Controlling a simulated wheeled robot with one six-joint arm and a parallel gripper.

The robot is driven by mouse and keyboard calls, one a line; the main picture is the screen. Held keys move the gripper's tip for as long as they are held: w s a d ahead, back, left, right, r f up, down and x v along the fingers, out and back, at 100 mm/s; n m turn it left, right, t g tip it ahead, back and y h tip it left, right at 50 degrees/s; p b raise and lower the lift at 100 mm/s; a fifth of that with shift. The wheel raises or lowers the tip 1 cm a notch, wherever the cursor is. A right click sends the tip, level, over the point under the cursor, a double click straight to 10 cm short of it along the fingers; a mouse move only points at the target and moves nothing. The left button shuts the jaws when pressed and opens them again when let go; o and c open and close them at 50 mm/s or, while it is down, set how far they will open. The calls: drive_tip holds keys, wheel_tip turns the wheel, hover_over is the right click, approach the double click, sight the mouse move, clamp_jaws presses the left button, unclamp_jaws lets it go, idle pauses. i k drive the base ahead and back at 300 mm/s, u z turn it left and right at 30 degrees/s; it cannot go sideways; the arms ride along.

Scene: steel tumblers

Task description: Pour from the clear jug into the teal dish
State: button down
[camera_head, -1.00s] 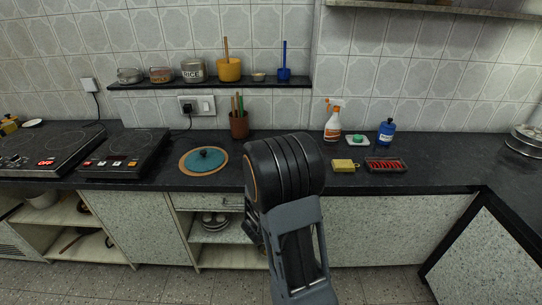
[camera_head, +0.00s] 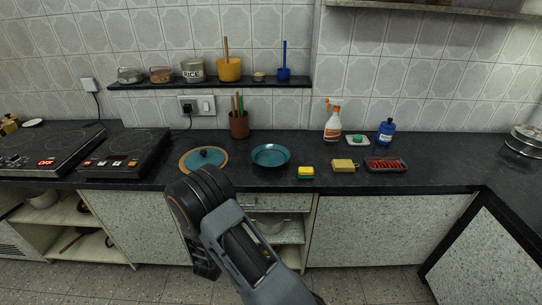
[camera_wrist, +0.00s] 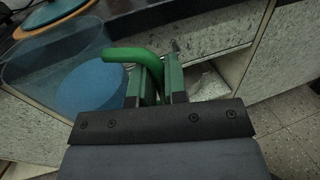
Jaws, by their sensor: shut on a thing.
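The clear jug (camera_wrist: 55,52) fills the left of the wrist view. Its wall is see-through, with a blue round surface (camera_wrist: 92,88) inside, and its green handle (camera_wrist: 132,57) reaches toward my gripper (camera_wrist: 157,82). My gripper is shut on that handle. The jug does not show in the head view, where my arm covers the lower middle. The teal dish (camera_head: 270,156) sits on the dark counter in the head view, apart from my arm and to its upper right. It looks empty.
A teal lid on a round wooden board (camera_head: 184,166) lies left of the dish. A yellow-green sponge (camera_head: 306,173) lies close on its right, then a yellow block (camera_head: 344,165) and a red-filled tray (camera_head: 385,165). A utensil pot (camera_head: 239,125) stands behind.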

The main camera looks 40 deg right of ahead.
sight(269, 157)
drive_tip(key=u, duration=2.5)
drive_tip(key=i, duration=0.55)
drive_tip(key=z, duration=3.5)
